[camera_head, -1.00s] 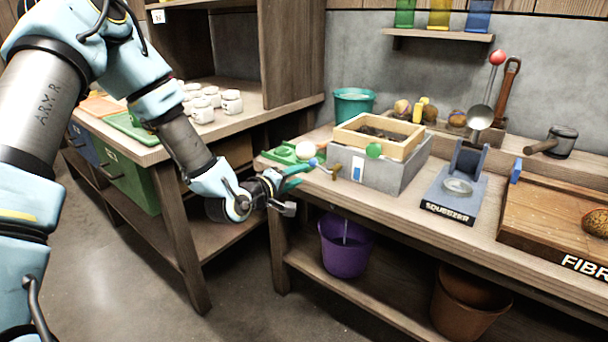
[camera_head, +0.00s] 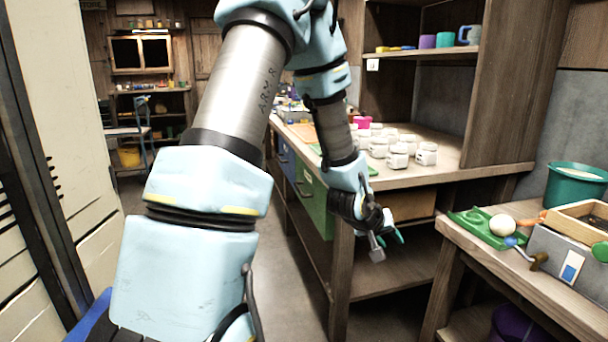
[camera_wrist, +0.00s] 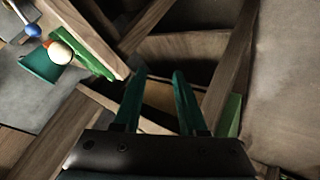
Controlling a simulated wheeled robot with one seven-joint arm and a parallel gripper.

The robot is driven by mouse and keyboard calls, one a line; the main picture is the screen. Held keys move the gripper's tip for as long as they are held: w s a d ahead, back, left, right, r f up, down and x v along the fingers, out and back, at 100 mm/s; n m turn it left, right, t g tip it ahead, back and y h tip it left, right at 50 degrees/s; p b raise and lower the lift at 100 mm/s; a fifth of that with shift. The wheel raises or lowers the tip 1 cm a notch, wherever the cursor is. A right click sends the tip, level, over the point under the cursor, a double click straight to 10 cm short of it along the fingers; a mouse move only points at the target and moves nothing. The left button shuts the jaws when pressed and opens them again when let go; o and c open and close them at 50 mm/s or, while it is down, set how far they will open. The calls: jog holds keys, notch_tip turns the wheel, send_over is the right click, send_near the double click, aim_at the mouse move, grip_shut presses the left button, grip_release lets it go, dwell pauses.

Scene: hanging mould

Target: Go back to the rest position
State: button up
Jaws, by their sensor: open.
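My gripper (camera_head: 391,243) hangs in front of the wooden shelving, near the gap between the two benches, with its teal fingers pointing down to the right. In the wrist view my gripper (camera_wrist: 155,82) shows its two teal fingers apart with nothing between them. My arm runs from the lower left up and over to it, bent, and hides part of the left bench.
The left bench (camera_head: 460,154) carries several white jars (camera_head: 398,154) and has a green drawer (camera_head: 313,203). The right bench (camera_head: 455,236) holds a green tray (camera_head: 478,228) with a white ball (camera_head: 502,225), and a teal pot (camera_head: 575,186). Floor is clear between cabinet and bench.

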jog(key=s+a+r+g+y, duration=0.1)
jog(key=a+y, duration=0.1)
jog(key=a, duration=0.7)
jog(key=s+a+r+y, duration=0.1)
jog(key=a+r+y, duration=0.15)
jog(key=a, duration=0.65)
jog(key=s+a+r+g+y, duration=0.2)
jog(key=s+a+g, duration=0.1)
jog(key=s+a, duration=0.65)
notch_tip(320, 180, up, 14)
jog(key=p, duration=1.3)
jog(key=shift+a+f+n, duration=0.2)
jog(key=shift+f+n, duration=0.05)
jog(key=shift+n, duration=0.15)
jog(key=shift+d, duration=0.15)
